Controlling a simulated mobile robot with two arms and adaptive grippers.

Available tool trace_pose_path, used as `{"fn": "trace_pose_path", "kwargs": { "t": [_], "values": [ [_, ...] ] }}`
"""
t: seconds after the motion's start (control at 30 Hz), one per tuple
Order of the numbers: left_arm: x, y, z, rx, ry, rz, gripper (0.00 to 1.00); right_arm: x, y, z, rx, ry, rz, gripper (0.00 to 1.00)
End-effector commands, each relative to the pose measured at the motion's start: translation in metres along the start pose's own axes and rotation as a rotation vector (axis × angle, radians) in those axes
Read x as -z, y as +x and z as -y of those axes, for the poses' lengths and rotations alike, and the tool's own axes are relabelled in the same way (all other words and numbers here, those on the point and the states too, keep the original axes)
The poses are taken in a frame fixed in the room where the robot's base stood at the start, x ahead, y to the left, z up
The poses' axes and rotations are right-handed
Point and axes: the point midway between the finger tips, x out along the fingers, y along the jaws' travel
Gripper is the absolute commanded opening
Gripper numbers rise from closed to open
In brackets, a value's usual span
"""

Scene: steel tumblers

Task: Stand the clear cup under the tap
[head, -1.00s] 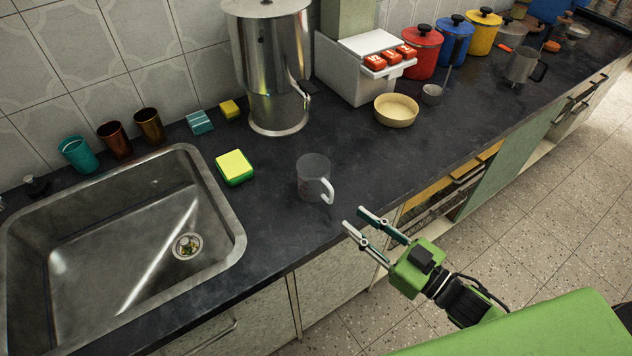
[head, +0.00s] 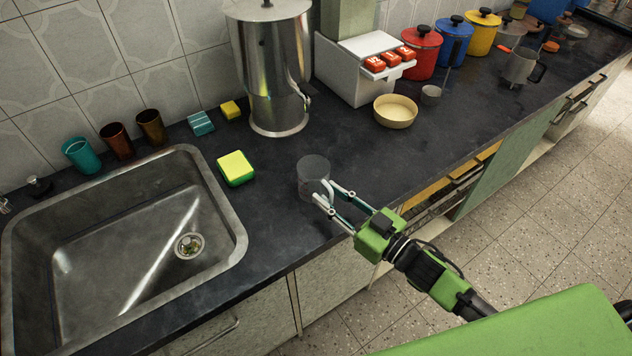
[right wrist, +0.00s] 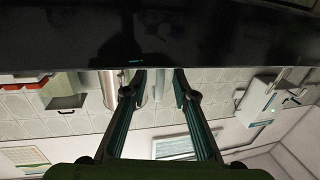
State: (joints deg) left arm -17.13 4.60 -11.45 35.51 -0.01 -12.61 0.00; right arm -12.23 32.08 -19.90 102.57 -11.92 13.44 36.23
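The clear cup (head: 311,168) stands upright on the dark counter between the sponge and the counter's front edge. Its pale handle faces the front right. My right gripper (head: 326,190) is at the handle, with its two fingers apart, one on each side of it. I cannot tell whether they touch it. In the right wrist view the fingers (right wrist: 160,76) are also spread, and I cannot make out the cup there. My left gripper is out of view.
A steel sink (head: 130,265) lies to the left, with a yellow-green sponge (head: 235,167) beside it. Three tumblers (head: 117,140) stand behind the sink. A shallow yellow bowl (head: 396,111) is right of the urn. The counter between cup and urn is clear.

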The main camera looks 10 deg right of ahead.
Motion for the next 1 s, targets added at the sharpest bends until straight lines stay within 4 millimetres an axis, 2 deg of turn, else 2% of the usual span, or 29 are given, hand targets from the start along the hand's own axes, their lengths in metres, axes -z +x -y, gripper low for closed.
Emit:
{"fn": "trace_pose_path", "kwargs": {
  "t": [0.13, 0.17, 0.23, 0.27, 0.73, 0.87, 0.97, 1.0],
  "values": [
    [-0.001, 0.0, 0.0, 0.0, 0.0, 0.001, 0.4, -0.001, 0.0, 0.0, 0.0, 0.0, 0.001, 0.26],
    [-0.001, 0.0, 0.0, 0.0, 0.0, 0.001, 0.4, -0.001, 0.0, 0.0, 0.0, 0.0, 0.001, 0.21],
    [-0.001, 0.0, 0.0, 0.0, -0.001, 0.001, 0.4, -0.001, 0.0, 0.0, 0.0, 0.0, 0.001, 0.03],
    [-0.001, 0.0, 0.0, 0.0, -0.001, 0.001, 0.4, -0.001, 0.0, 0.0, 0.0, 0.0, 0.001, 0.0],
    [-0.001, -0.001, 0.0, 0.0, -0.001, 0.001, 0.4, 0.004, 0.0, 0.0, 0.001, -0.001, -0.001, 0.0],
    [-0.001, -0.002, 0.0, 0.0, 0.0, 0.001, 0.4, 0.017, 0.0, 0.0, 0.001, -0.003, -0.002, 0.0],
    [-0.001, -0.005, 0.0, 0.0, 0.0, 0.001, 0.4, 0.035, -0.001, 0.001, 0.003, -0.004, -0.003, 0.0],
    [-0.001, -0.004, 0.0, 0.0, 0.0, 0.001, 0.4, 0.038, -0.008, 0.002, 0.002, -0.001, 0.002, 0.0]
  ]
}}
